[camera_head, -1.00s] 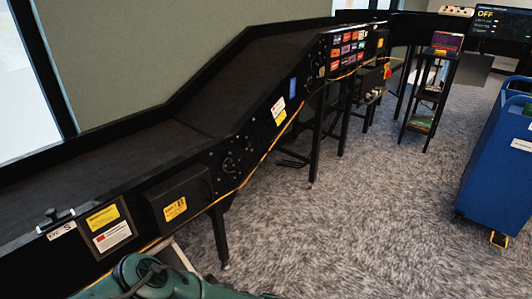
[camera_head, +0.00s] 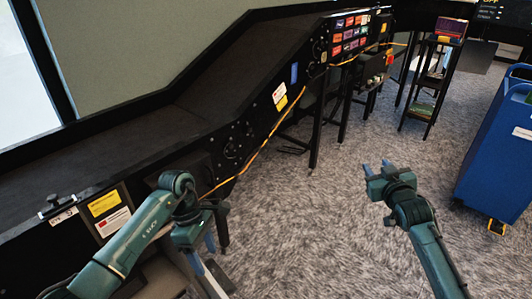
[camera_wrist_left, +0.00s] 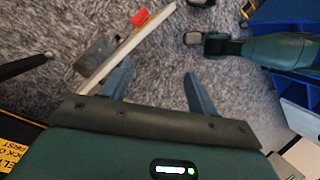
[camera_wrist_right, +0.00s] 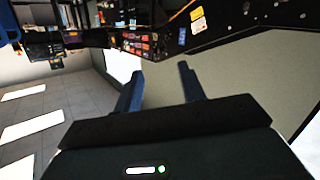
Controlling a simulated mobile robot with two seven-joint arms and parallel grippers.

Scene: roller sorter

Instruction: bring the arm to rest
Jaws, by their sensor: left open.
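My left gripper (camera_head: 203,252) hangs over the floor beside the black conveyor, with its fingers pointing down. In the left wrist view my left gripper (camera_wrist_left: 158,85) has its two blue fingers wide apart with nothing held between them. My right gripper (camera_head: 376,166) is out over the carpet between the conveyor and the blue cart, fingers pointing away from me. In the right wrist view my right gripper (camera_wrist_right: 160,82) is open and empty. The right forearm reaches in from the lower right.
The black conveyor (camera_head: 120,150) runs along the left wall, with a control panel (camera_head: 349,37) farther back. A blue cart (camera_head: 495,150) stands at right. A small black shelf (camera_head: 424,75) stands behind. A pale bar (camera_wrist_left: 125,48) passes close by the left finger. Carpet (camera_head: 310,220) between is clear.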

